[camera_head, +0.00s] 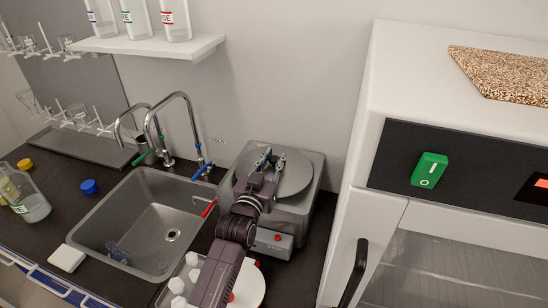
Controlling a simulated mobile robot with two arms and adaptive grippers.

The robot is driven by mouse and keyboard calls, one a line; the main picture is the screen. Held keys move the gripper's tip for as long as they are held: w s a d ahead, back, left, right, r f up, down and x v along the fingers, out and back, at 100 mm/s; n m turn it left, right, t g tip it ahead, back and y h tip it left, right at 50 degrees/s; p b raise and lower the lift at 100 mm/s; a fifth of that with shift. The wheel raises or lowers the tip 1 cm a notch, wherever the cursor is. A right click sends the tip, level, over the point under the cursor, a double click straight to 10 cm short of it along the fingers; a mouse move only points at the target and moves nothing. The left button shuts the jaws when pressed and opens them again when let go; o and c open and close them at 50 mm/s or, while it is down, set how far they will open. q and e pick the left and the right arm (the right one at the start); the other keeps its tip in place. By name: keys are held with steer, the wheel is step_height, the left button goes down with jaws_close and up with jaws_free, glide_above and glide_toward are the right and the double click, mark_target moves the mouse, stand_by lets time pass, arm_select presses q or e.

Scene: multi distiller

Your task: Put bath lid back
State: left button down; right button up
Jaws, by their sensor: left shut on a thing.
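The bath (314,198) is a grey metal box with a small red-marked front panel, standing on the dark counter right of the sink. Its round grey lid (301,178) lies over the top of the box. I cannot tell whether it rests on the bath or is held just above it. My left gripper (271,158) reaches up from below over the lid's middle and is shut on it there. The part gripped is hidden by the fingers. My arm covers the bath's left front. My right gripper is not in view.
The sink (103,214) with tall taps (190,114) is left of the bath. A white cabinet (353,178) stands close on the right. A shelf (152,43) with bottles hangs above. White-capped items and a round white plate (250,286) are in front.

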arm_select(q)
steer(key=shift+w+f, duration=0.1)
steer(key=shift+f, duration=0.05)
steer(key=c, duration=1.7)
jaws_free()
steer(key=shift+r, duration=0.45)
steer(key=shift+s+r, duration=0.1)
steer(key=shift+s, duration=0.15)
steer(key=b+v, duration=0.1)
steer(key=v, duration=1)
steer(key=shift+w+b, duration=0.1)
steer(key=shift+b, duration=0.2)
steer(key=shift+s+a+r, duration=0.1)
steer(key=shift+s+a, duration=0.05)
steer(key=shift+s, duration=0.3)
